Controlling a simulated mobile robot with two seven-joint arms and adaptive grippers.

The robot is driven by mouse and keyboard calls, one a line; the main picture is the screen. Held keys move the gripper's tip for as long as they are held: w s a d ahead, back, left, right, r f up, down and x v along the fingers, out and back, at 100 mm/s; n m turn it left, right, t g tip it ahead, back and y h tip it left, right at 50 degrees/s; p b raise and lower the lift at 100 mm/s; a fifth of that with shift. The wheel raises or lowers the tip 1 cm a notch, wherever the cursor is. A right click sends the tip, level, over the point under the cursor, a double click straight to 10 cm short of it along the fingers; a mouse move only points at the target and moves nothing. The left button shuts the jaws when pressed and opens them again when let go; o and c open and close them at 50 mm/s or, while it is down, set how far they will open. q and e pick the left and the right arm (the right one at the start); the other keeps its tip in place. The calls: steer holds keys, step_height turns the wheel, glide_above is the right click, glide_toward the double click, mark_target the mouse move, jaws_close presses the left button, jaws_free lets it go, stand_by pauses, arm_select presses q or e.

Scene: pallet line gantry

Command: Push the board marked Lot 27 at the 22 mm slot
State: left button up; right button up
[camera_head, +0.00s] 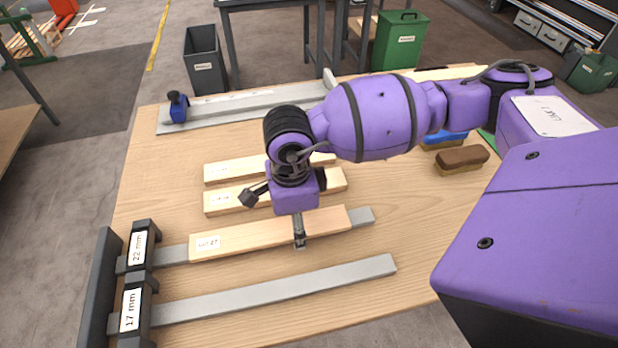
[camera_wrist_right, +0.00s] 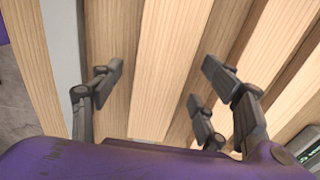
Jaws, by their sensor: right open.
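The board marked Lot 27 (camera_head: 265,235) is a pale wooden plank lying along a grey rail. Its labelled left end points at the 22 mm slot (camera_head: 138,250), a dark gauge block, with a stretch of bare rail between them. My right gripper (camera_head: 299,226) points down over the board's middle-right part, one finger showing at its near side. In the right wrist view, my right gripper (camera_wrist_right: 160,78) has its fingers spread wide above wooden surfaces. I cannot tell there whether they touch the board. My left gripper is in neither view.
The 17 mm slot (camera_head: 131,310) and its bare rail (camera_head: 280,290) lie nearer. Two more boards, one of them (camera_head: 225,200) partly under my right arm, lie behind Lot 27. A brown brush (camera_head: 462,158) is at right. The table's left side (camera_head: 150,175) is clear.

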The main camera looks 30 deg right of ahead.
mark_target(237, 238)
steer(key=shift+w+r, duration=0.1)
steer(key=c, duration=1.3)
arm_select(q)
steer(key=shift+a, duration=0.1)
arm_select(e)
steer(key=shift+a, duration=0.15)
steer(key=shift+a, duration=0.15)
steer(key=shift+w+a, duration=0.15)
steer(key=shift+a, duration=0.4)
steer(key=shift+w+a, duration=0.15)
steer(key=shift+a, duration=0.4)
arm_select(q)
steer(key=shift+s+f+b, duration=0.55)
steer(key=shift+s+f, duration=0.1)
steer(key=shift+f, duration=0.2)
arm_select(e)
steer(key=shift+w+a+f, duration=0.1)
steer(key=shift+w+a, duration=0.35)
steer(key=shift+a, duration=1.05)
steer(key=shift+w+a+f, duration=0.1)
steer(key=shift+w+a, duration=0.3)
steer(key=shift+a, duration=1.1)
steer(key=shift+w+a, duration=0.45)
steer(key=shift+a, duration=1.05)
